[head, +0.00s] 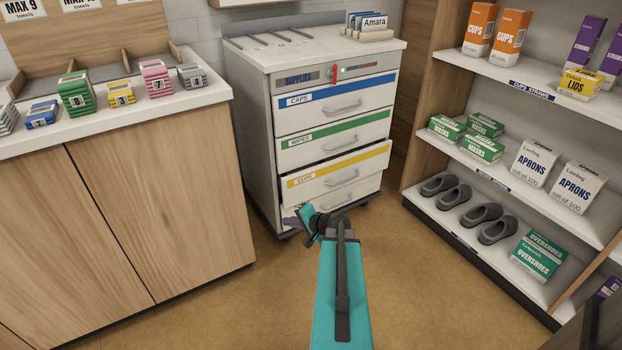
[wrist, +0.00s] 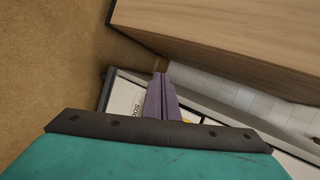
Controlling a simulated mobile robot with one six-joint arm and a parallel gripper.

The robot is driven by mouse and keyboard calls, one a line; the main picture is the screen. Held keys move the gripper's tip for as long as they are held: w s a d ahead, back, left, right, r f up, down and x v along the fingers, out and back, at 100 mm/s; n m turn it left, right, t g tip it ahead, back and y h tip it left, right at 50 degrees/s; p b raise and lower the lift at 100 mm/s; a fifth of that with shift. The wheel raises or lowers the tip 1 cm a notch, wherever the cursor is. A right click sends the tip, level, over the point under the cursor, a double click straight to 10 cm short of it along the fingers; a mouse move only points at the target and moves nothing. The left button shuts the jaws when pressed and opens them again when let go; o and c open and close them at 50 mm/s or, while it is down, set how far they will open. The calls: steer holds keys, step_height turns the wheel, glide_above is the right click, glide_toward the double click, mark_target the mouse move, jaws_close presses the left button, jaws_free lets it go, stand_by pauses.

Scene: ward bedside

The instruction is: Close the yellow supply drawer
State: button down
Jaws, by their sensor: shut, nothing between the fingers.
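The yellow supply drawer (head: 334,172) is the yellow-striped drawer of the white supply cart, below the blue and green ones. In the head view its front stands out from the drawers above, so it looks partly open. My gripper (head: 291,223) is low at the cart's front left corner, below the yellow drawer's left end. In the wrist view my gripper (wrist: 161,97) has its purple fingers together, empty, in front of a white labelled face. I cannot tell whether they touch it. A small bit of yellow shows just right of the fingers.
The supply cart (head: 251,125) stands on wheels, with a small rack and a name card on top. A wooden counter (head: 175,215) with small coloured packs is at left. A shelf unit (head: 470,170) with boxes and shoes is at right.

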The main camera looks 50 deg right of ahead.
steer(key=s+d+r+m+h, duration=0.1)
steer(key=s+d+r, duration=0.1)
steer(key=d, duration=0.3)
steer(key=s+d+r+m+t+h, duration=0.1)
steer(key=s+d+r+m+h, duration=0.1)
steer(key=d+r, duration=0.2)
steer(key=s+d+r+m+t+h, duration=0.1)
steer(key=s+d+r+h, duration=0.1)
steer(key=d, duration=0.4)
steer(key=shift+s+d+r, duration=0.3)
steer(key=shift+s+r, duration=0.3)
steer(key=shift+r, duration=0.15)
steer(key=shift+w, duration=0.15)
steer(key=b, duration=0.2)
glide_toward(308, 173)
steer(key=f+x, duration=0.1)
steer(key=x, duration=0.3)
steer(key=shift+w+d+r, duration=0.1)
steer(key=shift+w+d, duration=0.1)
steer(key=shift+w, duration=0.35)
steer(key=shift+w+d+r, duration=0.1)
steer(key=shift+w+d, duration=0.15)
steer(key=shift+w, duration=0.25)
